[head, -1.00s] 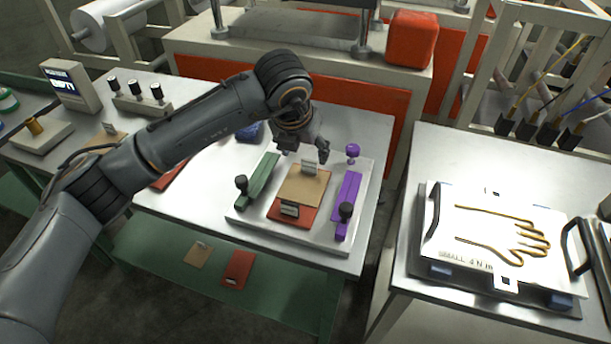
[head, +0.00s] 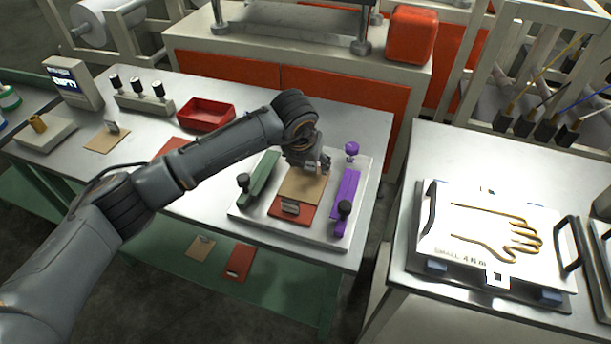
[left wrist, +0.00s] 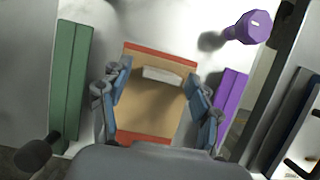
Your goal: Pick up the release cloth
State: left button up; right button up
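The release cloth seems to be the tan sheet (head: 298,187) on a red pad (head: 290,212), between a green bar and a purple bar on a metal plate. The tan sheet also shows in the left wrist view (left wrist: 150,110), with a pale upright tab (left wrist: 163,75) near its far edge. My left gripper (head: 314,166) is low over the sheet's far part and hides the tab in the head view. In the left wrist view its fingers (left wrist: 157,80) are spread, one on each side of the sheet and tab, with nothing held. My right gripper is out of view.
The green bar (head: 262,180) and purple bar (head: 346,197) flank the sheet, with upright knobs. A red tray (head: 205,114) and another tan sheet (head: 107,138) lie to the left. A white plate with a hand outline (head: 480,228) is on the right table.

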pick_arm(q)
jog(key=c, duration=1)
jog(key=shift+o, duration=0.2)
jog(key=shift+r, duration=0.15)
